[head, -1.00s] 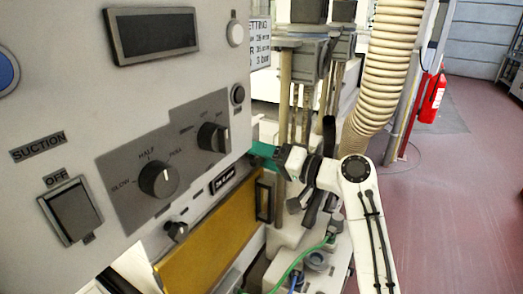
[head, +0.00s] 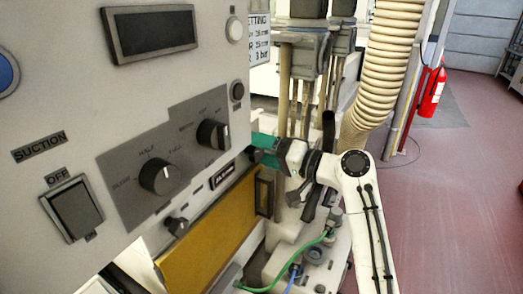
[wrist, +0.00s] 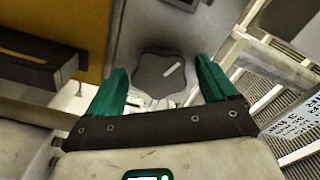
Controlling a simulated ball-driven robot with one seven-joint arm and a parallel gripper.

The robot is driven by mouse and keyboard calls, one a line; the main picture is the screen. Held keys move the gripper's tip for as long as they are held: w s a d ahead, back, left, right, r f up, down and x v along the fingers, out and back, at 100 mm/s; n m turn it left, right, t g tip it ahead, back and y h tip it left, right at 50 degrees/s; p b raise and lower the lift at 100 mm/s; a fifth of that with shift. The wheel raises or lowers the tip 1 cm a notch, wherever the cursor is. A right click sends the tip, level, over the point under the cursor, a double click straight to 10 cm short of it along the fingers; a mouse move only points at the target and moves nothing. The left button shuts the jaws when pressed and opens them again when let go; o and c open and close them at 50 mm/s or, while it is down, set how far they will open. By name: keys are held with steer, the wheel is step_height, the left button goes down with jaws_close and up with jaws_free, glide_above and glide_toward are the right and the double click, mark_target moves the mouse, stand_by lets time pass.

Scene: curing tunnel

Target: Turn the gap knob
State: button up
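A grey lobed knob with a white pointer line (wrist: 160,75) is in the upper middle of the wrist view, on a grey face. It appears to be the gap knob, but I read no label on it. My gripper (wrist: 162,66) is open, with one green finger on each side of the knob. A small space shows beside each finger; I cannot tell how far the tips reach along the knob. In the head view, my gripper's green fingers (head: 265,143) are at the right edge of the control panel (head: 80,105), and this knob is hidden.
The panel front carries two dark dials (head: 159,176) (head: 213,134) and a suction switch (head: 74,209). A yellow door (head: 210,240) with a dark handle (head: 264,192) is below. A ribbed hose (head: 388,60) hangs behind my arm. Open floor lies at right.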

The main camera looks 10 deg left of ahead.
steer(key=shift+s, duration=0.1)
steer(key=b+v, duration=0.2)
steer(key=v, duration=0.8)
steer(key=shift+d+b, duration=0.35)
steer(key=shift+s, duration=0.1)
steer(key=s+d+f+m+h, duration=0.1)
steer(key=s+d+f+h, duration=0.3)
steer(key=f, duration=0.6)
steer(key=s+d+f+h, duration=0.2)
steer(key=s+d+f, duration=0.3)
steer(key=f, duration=0.4)
steer(key=s+d+f+m+h, duration=0.1)
steer(key=s+d+f+h, duration=0.2)
steer(key=s+f, duration=0.5)
steer(key=s+d+f+g+h, duration=0.1)
steer(key=s+d+f+h, duration=0.1)
steer(key=s, duration=0.6)
steer(key=s+d+f+g+h, duration=0.2)
steer(key=s+d+f+h, duration=0.1)
steer(key=s+d+f, duration=0.2)
steer(key=s+d+f+g+h, duration=0.2)
steer(key=s+d, duration=0.5)
steer(key=s, duration=0.5)
steer(key=shift+f+m+h, duration=0.4)
steer(key=shift+f+h, duration=0.2)
steer(key=shift+f, duration=0.1)
